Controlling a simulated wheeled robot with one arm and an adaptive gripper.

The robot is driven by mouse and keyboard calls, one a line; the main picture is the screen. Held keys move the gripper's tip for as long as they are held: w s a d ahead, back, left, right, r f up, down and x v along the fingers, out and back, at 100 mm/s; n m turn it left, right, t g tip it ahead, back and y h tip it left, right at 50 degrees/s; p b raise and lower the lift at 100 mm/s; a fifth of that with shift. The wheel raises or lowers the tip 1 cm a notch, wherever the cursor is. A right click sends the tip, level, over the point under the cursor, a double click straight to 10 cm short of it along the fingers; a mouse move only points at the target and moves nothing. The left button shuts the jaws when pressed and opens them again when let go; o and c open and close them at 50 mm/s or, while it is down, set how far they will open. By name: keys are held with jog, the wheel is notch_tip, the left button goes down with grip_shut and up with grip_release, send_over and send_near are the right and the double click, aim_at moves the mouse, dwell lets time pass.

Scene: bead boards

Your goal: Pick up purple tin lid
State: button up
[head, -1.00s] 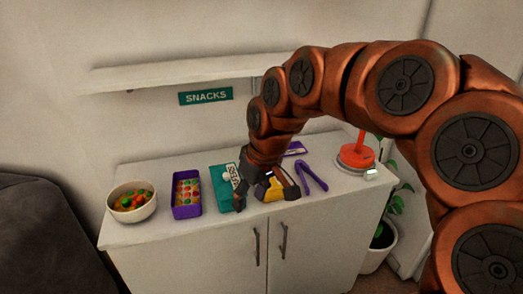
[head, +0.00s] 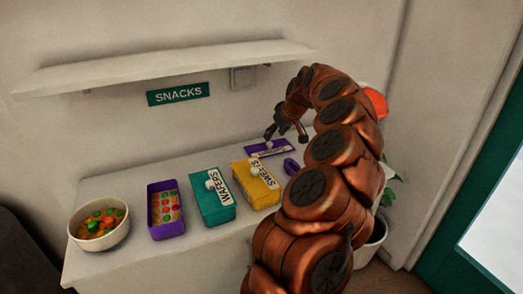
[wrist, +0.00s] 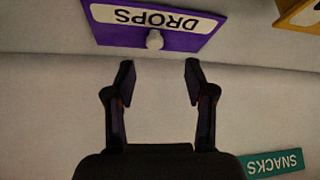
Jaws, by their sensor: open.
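The purple tin lid (head: 262,149) lies flat at the back of the cabinet top in the head view. In the wrist view the lid (wrist: 190,39) shows at the top, with a white label reading DROPS and a pale round knob (wrist: 155,40). My gripper (head: 287,134) is close to the lid, beside its back edge in the head view. In the wrist view my gripper (wrist: 159,72) is open and empty, its fingers apart with the knob lying beyond and between their tips. I cannot tell its height over the lid.
An open purple tin of colored candies (head: 165,226), a teal WAFERS tin (head: 210,208) and a yellow SWEETS tin (head: 262,190) stand on the cabinet. A candy bowl (head: 84,236) is at left. Purple tongs (head: 291,166) lie near the lid. A shelf (head: 170,68) hangs above.

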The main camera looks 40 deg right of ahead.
aim_at(270, 143)
jog(key=shift+w+d+f, duration=0.2)
jog(key=shift+f, duration=0.3)
jog(key=shift+w+d+f, duration=0.15)
jog(key=shift+d+f, duration=0.05)
jog(key=shift+f, duration=0.25)
jog(key=shift+p+x, duration=0.95)
jog(key=shift+x, duration=1.65)
jog(key=shift+w, duration=0.15)
grip_shut()
